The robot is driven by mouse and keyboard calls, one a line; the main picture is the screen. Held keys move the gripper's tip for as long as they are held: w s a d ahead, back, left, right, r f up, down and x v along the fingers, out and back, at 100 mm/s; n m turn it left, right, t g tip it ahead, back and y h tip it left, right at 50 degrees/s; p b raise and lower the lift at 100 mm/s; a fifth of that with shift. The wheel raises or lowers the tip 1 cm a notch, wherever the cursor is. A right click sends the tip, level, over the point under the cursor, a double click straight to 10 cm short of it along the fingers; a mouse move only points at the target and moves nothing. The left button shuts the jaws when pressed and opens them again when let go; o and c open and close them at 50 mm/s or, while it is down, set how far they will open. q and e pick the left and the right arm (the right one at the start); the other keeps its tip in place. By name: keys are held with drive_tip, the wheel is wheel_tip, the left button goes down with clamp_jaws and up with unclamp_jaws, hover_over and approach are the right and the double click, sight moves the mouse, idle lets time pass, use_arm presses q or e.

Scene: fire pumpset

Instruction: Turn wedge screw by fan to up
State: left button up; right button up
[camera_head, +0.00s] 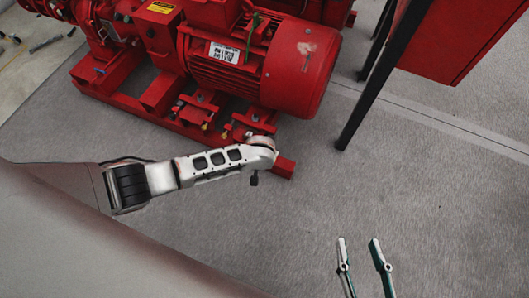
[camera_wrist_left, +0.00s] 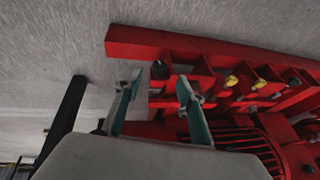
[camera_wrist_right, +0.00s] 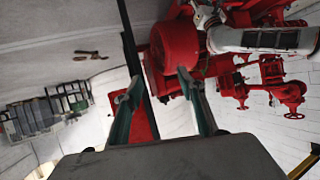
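The red motor (camera_head: 300,65) stands on a red base frame (camera_head: 285,166), its rounded end at the right; I take this as the fan end. In the left wrist view, a dark screw (camera_wrist_left: 160,70) sits in a red bracket on the frame (camera_wrist_left: 140,42). My left gripper (camera_wrist_left: 159,86) is open, with the dark screw just beyond the gap between its fingertips; contact cannot be told. In the head view my left arm covers this corner and its fingers are hidden. My right gripper (camera_head: 359,250) is open and empty above the floor; its fingers also show in the right wrist view (camera_wrist_right: 155,88).
Yellow-headed screws (camera_wrist_left: 231,81) sit farther along the frame. A red box (camera_head: 460,35) on black legs (camera_head: 385,75) stands right of the motor. The grey floor (camera_head: 440,200) at the lower right is clear. Shelving (camera_wrist_right: 45,115) stands far off in the right wrist view.

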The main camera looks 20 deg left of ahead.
use_arm(q)
drive_tip(key=b+x, duration=0.4)
drive_tip(key=x, duration=0.3)
use_arm(e)
drive_tip(key=a+m, duration=0.1)
drive_tip(key=s+a+m, duration=0.1)
drive_tip(key=a+m, duration=0.1)
drive_tip(key=a+f+m+y, duration=0.1)
drive_tip(key=a, duration=0.1)
drive_tip(key=shift+s+a+m+t, duration=0.1)
drive_tip(key=shift+s+m+t, duration=0.2)
use_arm(q)
drive_tip(key=shift+w+a, duration=0.1)
drive_tip(key=shift+a, duration=0.05)
clamp_jaws()
